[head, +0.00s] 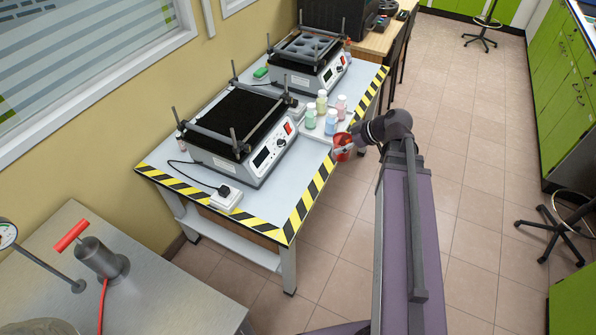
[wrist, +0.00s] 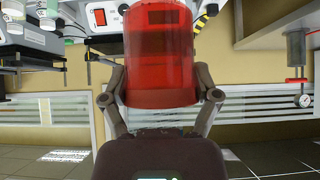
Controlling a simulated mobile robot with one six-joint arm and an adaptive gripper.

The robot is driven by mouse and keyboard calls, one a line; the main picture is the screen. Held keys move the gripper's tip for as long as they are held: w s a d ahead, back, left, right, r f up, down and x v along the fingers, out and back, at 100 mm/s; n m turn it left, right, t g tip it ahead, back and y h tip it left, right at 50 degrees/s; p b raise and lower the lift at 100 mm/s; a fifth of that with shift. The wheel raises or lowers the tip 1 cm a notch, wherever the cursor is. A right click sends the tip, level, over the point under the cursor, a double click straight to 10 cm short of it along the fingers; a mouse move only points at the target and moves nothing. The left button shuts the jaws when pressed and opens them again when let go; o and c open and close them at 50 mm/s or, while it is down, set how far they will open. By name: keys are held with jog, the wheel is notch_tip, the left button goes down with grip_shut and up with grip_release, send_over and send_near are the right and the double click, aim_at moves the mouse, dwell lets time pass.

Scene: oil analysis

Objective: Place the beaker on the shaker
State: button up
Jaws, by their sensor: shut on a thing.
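A red see-through beaker (head: 341,148) is held by my gripper (head: 345,152) near the right edge of the striped table. In the wrist view the beaker (wrist: 160,60) fills the upper middle, with the fingers of my gripper (wrist: 160,97) shut on its two sides. The near shaker (head: 240,135) has a flat black top inside a frame of bars and posts, and its top looks empty. A second shaker (head: 309,60) stands behind it, with round holes in its top plate. The beaker is to the right of the near shaker, apart from it.
Several small bottles (head: 331,122) stand on a white tray between the near shaker and my gripper. A power strip (head: 225,199) lies at the table's front. A metal bench (head: 150,290) with a red-handled device (head: 95,253) is at lower left.

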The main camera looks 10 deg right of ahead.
jog(key=shift+f, duration=0.1)
jog(key=w+a+f+m+t+h+b, duration=0.1)
jog(key=w+a+f+m+b, duration=0.1)
jog(key=a+f+b, duration=0.3)
jog(key=w+a+f+m+t+h+b, duration=0.1)
jog(key=a+f+b, duration=0.3)
jog(key=f+b, duration=1)
jog(key=shift+w+a+f+m+t+h+b, duration=0.3)
jog(key=shift+w+a+m+h+b, duration=0.1)
jog(key=shift+w+m, duration=0.4)
jog(key=shift+w+d, duration=0.1)
jog(key=shift+w, duration=0.1)
jog(key=w, duration=0.5)
jog(key=w+d+f+b, duration=0.1)
jog(key=w, duration=0.4)
jog(key=w+d, duration=0.1)
jog(key=w, duration=0.4)
jog(key=shift+w+d+f, duration=0.2)
jog(key=shift+w+d, duration=0.05)
jog(key=shift+w, duration=0.1)
jog(key=shift+b, duration=0.3)
jog(key=shift+f+b, duration=1.7)
jog(key=shift+f, duration=0.05)
